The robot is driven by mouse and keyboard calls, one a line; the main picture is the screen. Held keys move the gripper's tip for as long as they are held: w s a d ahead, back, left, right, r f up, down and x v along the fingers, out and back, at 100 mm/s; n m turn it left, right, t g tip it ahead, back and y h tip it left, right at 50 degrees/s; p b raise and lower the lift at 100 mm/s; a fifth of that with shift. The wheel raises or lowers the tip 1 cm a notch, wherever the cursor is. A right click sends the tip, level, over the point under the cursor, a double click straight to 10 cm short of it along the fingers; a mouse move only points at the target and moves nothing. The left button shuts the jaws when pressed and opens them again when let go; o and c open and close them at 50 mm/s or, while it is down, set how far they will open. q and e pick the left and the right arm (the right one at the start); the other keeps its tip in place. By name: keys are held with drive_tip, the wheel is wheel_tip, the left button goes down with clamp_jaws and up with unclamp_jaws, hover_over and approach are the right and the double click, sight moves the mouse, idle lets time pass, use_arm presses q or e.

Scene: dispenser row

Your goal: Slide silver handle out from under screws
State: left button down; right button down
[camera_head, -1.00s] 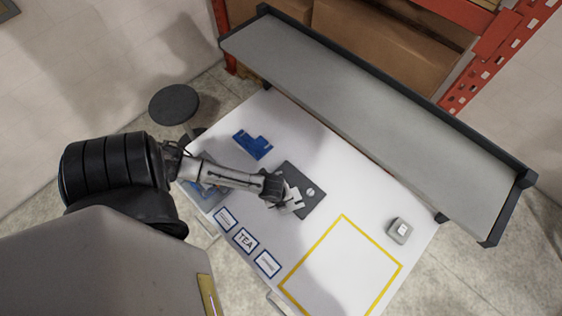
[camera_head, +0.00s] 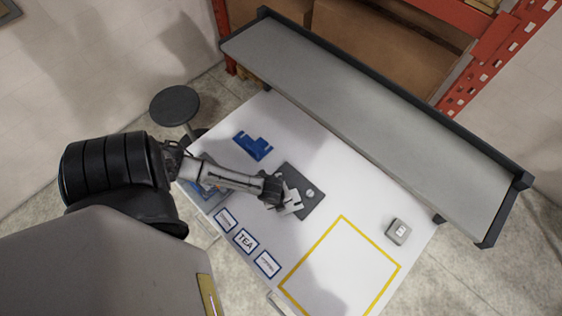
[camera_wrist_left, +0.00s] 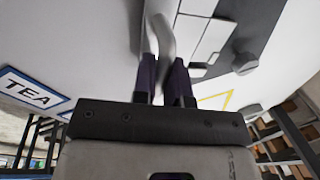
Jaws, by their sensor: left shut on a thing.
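The silver handle (camera_wrist_left: 160,36) is a curved bar on a pale slotted silver plate (camera_wrist_left: 203,28) in the left wrist view. My left gripper (camera_wrist_left: 167,72) is shut on this handle. The slotted plate (camera_head: 291,200) lies against a dark grey base plate (camera_head: 316,205) on the white table in the head view. A round screw head (camera_head: 309,193) stands on the base plate, right of the slotted plate. My left gripper (camera_head: 271,188) hides part of the silver piece in the head view. My right gripper is not seen.
A blue bracket (camera_head: 253,146) lies behind my left gripper. A small grey box (camera_head: 398,231) is at the right. A yellow outlined area (camera_head: 341,217) and several label cards, one reading TEA (camera_head: 245,241), are in front. A long grey shelf (camera_head: 375,115) runs along the back.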

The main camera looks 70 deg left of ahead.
use_arm(q)
drive_tip(key=shift+s+d+p, duration=0.35)
drive_tip(key=shift+s+d, duration=0.05)
drive_tip(key=shift+s, duration=0.35)
drive_tip(key=shift+s+d, duration=0.25)
drive_tip(key=shift+s, duration=0.3)
drive_tip(key=shift+s+d+p, duration=0.25)
drive_tip(key=shift+s+p, duration=0.2)
drive_tip(key=shift+s, duration=0.15)
drive_tip(key=shift+s+d+p, duration=0.25)
drive_tip(key=shift+s+p, duration=0.15)
drive_tip(key=shift+s, duration=0.15)
drive_tip(key=shift+s+d+p, duration=0.35)
drive_tip(key=shift+s, duration=0.5)
drive_tip(key=shift+w+p+v, duration=0.15)
drive_tip(key=shift+p+v, duration=0.25)
drive_tip(key=shift+v, duration=0.4)
drive_tip(key=shift+w+p+v, duration=0.2)
drive_tip(key=shift+p+v, duration=0.2)
drive_tip(key=shift+v, duration=0.35)
drive_tip(key=v, duration=0.2)
drive_tip(key=shift+w+r, duration=0.2)
drive_tip(key=shift+r, duration=0.25)
